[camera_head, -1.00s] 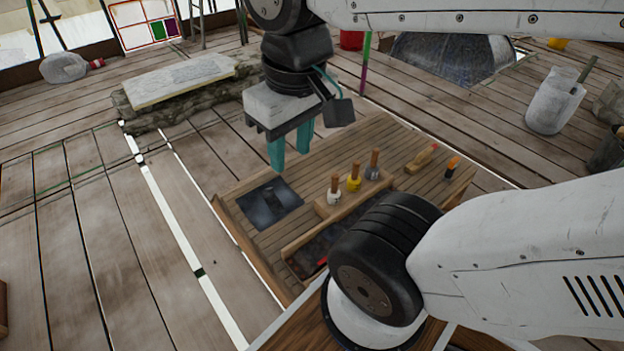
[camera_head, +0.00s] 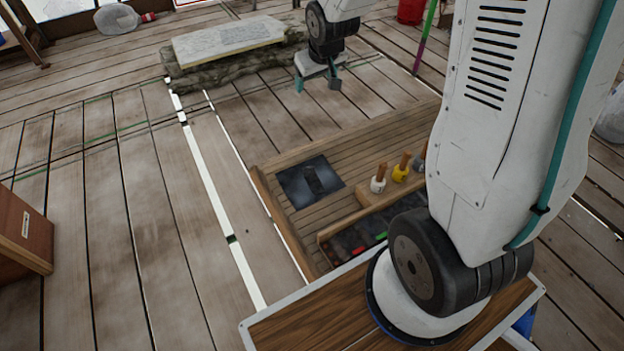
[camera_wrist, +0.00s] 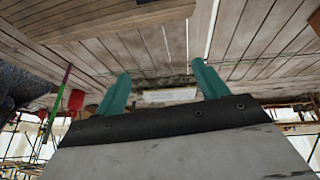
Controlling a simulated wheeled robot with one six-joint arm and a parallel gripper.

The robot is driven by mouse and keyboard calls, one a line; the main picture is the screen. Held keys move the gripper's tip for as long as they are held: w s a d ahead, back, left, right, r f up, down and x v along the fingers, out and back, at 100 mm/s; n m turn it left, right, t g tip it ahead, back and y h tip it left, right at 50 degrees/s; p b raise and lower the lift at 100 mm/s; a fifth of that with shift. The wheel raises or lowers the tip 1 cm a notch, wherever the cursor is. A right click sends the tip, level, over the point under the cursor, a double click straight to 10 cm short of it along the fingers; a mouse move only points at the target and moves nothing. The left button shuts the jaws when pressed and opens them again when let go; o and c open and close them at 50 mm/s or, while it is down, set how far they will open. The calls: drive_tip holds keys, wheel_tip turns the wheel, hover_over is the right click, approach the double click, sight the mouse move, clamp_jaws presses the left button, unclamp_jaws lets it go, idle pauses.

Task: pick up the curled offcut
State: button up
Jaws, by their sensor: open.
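A dark, narrow piece (camera_head: 313,180) lies on a black square sheet (camera_head: 293,194) at the left end of the wooden bench in the head view. It may be the curled offcut, but its shape is too dark to be sure. My gripper (camera_head: 317,82) is beyond the bench's far edge, in front of the stone slab, well away from the dark piece. Its teal fingers are apart and empty. In the wrist view the two fingers of my gripper (camera_wrist: 161,72) are spread, with nothing between them. The offcut cannot be made out in the wrist view.
The bench (camera_head: 357,147) holds wooden-handled tools (camera_head: 400,168) in a rack and a dark tray (camera_head: 350,240) with small coloured items. A pale stone slab (camera_head: 228,40) lies behind. A red bucket (camera_head: 411,12) stands at the back.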

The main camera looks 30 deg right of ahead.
drive_tip(key=t, duration=0.2)
hover_over(315, 179)
drive_tip(key=a, duration=0.1)
wheel_tip(315, 179, down, 13)
wheel_tip(315, 179, down, 12)
drive_tip(key=w+d+t, duration=0.1)
drive_tip(key=d, duration=0.1)
drive_tip(key=s+f+t, duration=0.1)
drive_tip(key=s+f, duration=0.1)
drive_tip(key=f, duration=0.5)
drive_tip(key=s+f+t, duration=0.1)
drive_tip(key=s+f, duration=0.2)
drive_tip(key=f, duration=0.5)
drive_tip(key=s+a+f+t+y, duration=0.1)
drive_tip(key=s+f, duration=0.2)
drive_tip(key=f, duration=0.5)
drive_tip(key=shift+s+t, duration=0.2)
drive_tip(key=shift+t, duration=0.2)
drive_tip(key=shift+w+f, duration=0.1)
drive_tip(key=shift+f, duration=0.1)
drive_tip(key=x, duration=0.7)
drive_tip(key=shift+w+a, duration=0.1)
drive_tip(key=shift+w, duration=0.1)
drive_tip(key=shift+r, duration=0.1)
drive_tip(key=c, duration=1.2)
